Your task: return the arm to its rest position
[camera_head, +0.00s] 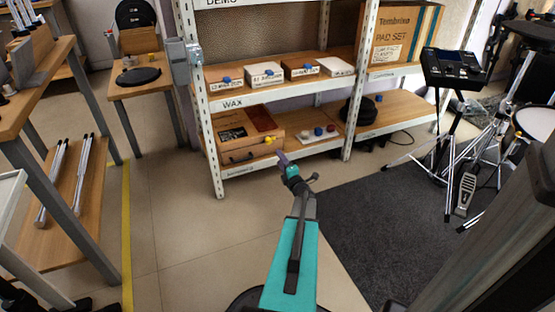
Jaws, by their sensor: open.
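My arm (292,255) is teal and dark grey and reaches up from the bottom middle of the head view, over the tiled floor. My gripper (282,158) is small at the far end of the arm, in front of the lower shelf. Its jaws are open, and I see nothing held in it. The fine shape of the fingers is too small to make out.
A metal shelf rack (216,150) stands ahead, with a wooden box (236,142) and small coloured items low down. A dark mat (390,225) and drum stands (450,150) are right. A wooden workbench (50,75) is left. Tiled floor (190,230) left of the arm is clear.

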